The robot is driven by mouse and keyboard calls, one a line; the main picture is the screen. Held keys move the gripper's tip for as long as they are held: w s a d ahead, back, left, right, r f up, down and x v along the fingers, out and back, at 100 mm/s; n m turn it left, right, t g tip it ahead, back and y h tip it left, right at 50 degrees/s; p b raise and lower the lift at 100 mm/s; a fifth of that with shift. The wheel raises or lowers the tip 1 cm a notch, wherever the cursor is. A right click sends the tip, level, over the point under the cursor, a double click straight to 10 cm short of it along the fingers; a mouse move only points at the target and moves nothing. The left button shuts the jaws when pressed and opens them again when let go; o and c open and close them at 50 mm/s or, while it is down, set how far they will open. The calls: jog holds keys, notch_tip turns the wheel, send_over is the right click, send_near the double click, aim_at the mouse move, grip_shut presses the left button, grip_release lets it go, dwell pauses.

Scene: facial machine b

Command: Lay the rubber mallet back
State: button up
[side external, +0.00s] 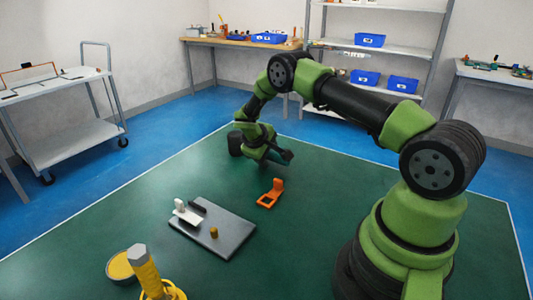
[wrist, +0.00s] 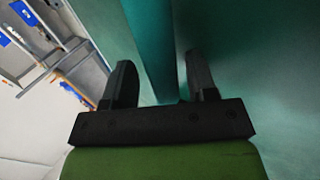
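My gripper (side external: 285,157) is low over the far part of the green table, behind and slightly right of an orange L-shaped bracket (side external: 270,193). In the wrist view its two dark fingers (wrist: 160,82) stand apart, and I see no object held between them. I cannot make out a rubber mallet for certain in either view. A yellow-handled tool (side external: 147,272) with a grey hexagonal end on top stands at the front left, in or beside a yellow ring; its lower part is cut off by the picture edge.
A dark grey plate (side external: 215,229) with a white clamp (side external: 186,211) and a small brass cylinder (side external: 214,232) lies at the table's middle left. A round yellow-topped dish (side external: 120,266) is near the yellow tool. The green table (side external: 330,210) is clear right of the bracket.

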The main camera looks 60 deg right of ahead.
jog(key=shift+f, duration=0.1)
jog(key=shift+a, duration=0.15)
jog(key=s+a+r+m+t+y, duration=0.1)
jog(key=s+a+r, duration=0.1)
jog(key=a+r, duration=0.45)
jog(key=s+a+r+m+t+y, duration=0.1)
jog(key=s+a+r, duration=0.2)
jog(key=r, duration=0.7)
jog(key=s+a+r+m+t+y, duration=0.1)
jog(key=s+a+r, duration=0.1)
jog(key=a+r, duration=0.45)
jog(key=s+a+r+t+y, duration=0.2)
jog(key=s+a+r+y, duration=0.1)
jog(key=s, duration=0.5)
jog(key=s+a+r+m+t+y, duration=0.1)
jog(key=s+a+r, duration=0.3)
jog(key=s, duration=0.4)
jog(key=shift+s+a+t+y, duration=0.3)
jog(key=shift+a+t+y, duration=0.3)
jog(key=shift+a+y, duration=0.25)
